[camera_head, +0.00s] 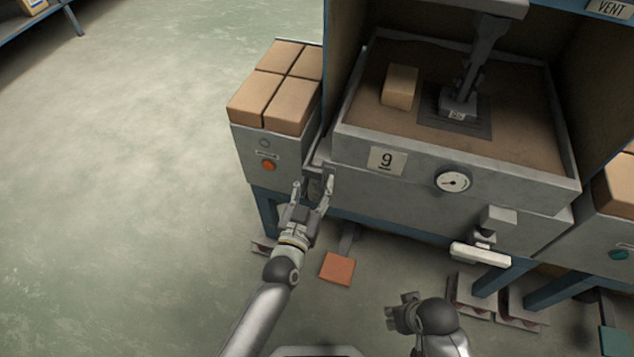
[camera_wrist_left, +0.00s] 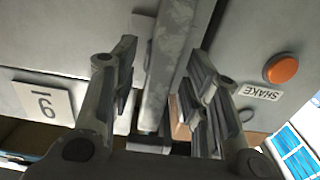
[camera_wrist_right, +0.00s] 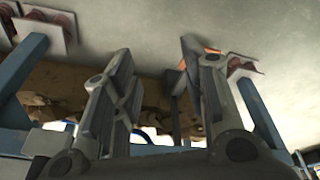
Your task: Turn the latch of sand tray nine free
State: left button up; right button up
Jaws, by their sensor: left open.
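Sand tray nine (camera_head: 450,177) is a grey metal box of brown sand with a "9" plate on its front; the plate shows upside down in the left wrist view (camera_wrist_left: 42,103). A pale handle (camera_head: 480,254) on a dark pivot sits low at the tray's right front; I cannot tell whether it is the latch. My left gripper (camera_head: 313,186) is open at the tray's left front corner, beside the orange-button cabinet. In the left wrist view a mottled grey upright bar (camera_wrist_left: 168,60) shows between its fingers, not clearly touched. My right gripper (camera_head: 392,315) is open and empty, low before the tray.
The left cabinet (camera_head: 262,150) carries several tan blocks (camera_head: 278,88) and stands close to my left gripper. A gauge (camera_head: 453,180) is on the tray front. An orange pedal (camera_head: 338,268) lies low below. Blue legs (camera_head: 500,278) stand at right. The left floor is clear.

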pick_arm(q)
jog(key=shift+w+d, duration=0.2)
jog(key=shift+w, duration=0.45)
pick_arm(e)
jog(key=shift+r, duration=0.45)
pick_arm(q)
grip_shut()
jog(key=shift+a, duration=0.1)
